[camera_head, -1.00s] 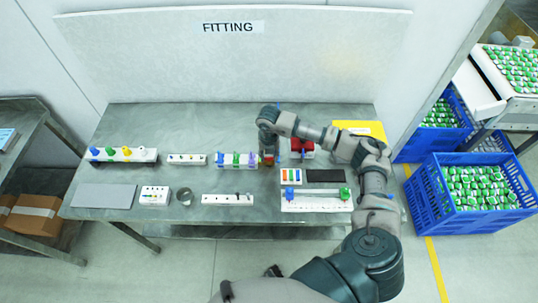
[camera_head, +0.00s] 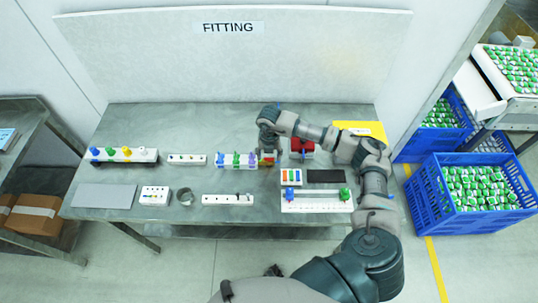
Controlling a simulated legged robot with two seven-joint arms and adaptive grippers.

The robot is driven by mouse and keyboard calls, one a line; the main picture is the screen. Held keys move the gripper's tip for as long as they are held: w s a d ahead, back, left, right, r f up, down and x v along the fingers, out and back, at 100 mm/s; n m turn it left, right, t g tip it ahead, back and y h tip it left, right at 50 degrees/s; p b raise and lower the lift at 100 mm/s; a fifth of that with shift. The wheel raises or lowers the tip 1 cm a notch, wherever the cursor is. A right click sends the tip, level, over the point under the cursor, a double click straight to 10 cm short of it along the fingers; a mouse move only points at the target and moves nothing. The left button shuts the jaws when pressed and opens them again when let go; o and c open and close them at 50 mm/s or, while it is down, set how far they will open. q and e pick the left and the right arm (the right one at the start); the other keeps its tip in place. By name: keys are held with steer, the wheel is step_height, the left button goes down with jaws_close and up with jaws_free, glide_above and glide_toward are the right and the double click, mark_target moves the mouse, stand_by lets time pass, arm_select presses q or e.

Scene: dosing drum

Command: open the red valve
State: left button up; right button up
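A white block with a row of coloured valves (camera_head: 237,160) stands near the middle of the table, with blue, green and purple handles showing. At its right end a small patch of the red valve (camera_head: 267,158) shows below my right gripper. My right gripper (camera_head: 268,150) points down at that end, and its fingers hide most of the red valve. I cannot tell whether the fingers touch the valve or are closed on it. My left gripper does not show.
A red box (camera_head: 303,145) stands just right of my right gripper, partly behind my arm. A white rail with blue and green knobs (camera_head: 317,206) lies in front. A metal ring (camera_head: 185,197) and a power strip (camera_head: 228,199) are at the front.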

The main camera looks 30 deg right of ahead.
mark_target(269, 159)
steer(key=shift+r, duration=0.15)
step_height(269, 159, up, 12)
steer(key=shift+f, duration=0.25)
stand_by(0.6)
